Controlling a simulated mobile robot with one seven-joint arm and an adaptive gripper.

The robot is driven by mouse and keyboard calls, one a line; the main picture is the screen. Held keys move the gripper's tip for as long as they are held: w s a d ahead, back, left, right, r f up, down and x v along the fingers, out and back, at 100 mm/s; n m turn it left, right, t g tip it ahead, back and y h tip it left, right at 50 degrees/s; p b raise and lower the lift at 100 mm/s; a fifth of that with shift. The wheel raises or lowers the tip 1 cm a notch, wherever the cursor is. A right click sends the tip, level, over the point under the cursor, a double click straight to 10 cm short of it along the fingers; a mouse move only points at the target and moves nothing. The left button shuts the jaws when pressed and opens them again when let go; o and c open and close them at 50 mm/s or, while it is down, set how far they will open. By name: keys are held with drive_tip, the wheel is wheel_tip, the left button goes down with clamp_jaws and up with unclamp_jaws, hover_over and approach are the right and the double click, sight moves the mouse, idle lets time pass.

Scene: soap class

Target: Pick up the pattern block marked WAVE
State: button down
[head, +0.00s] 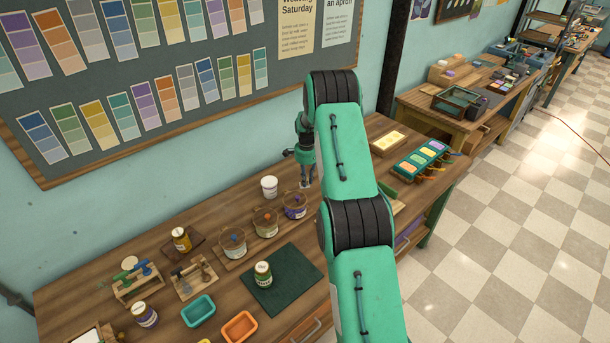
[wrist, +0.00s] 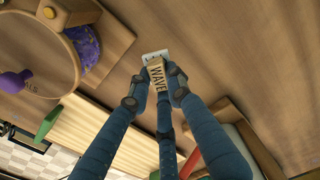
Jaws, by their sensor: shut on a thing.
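The pattern block marked WAVE (wrist: 156,77) is a small pale wooden block with dark letters. In the wrist view it sits between the fingers of my gripper (wrist: 158,80), which is shut on it. A small whitish piece (wrist: 155,55) shows just past the block's far end; I cannot tell whether it touches the block. In the head view my gripper (head: 305,172) points down at the wooden workbench (head: 225,215) near the wall, left of my arm. The block is too small there to make out clearly. I cannot tell whether it is clear of the bench top.
A round container with purple contents (head: 295,206) stands close to my gripper, with a white tub (head: 269,187) to its left. Several jars and tools cover the left of the bench. A teal tray of coloured bars (head: 420,160) lies right of my arm.

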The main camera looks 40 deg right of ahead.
drive_tip(key=shift+s+a+r, duration=0.1)
drive_tip(key=shift+s+a, duration=0.45)
drive_tip(key=shift+s, duration=0.3)
drive_tip(key=shift+s+a+r, duration=0.1)
drive_tip(key=shift+s+a, duration=0.4)
drive_tip(key=shift+s, duration=0.35)
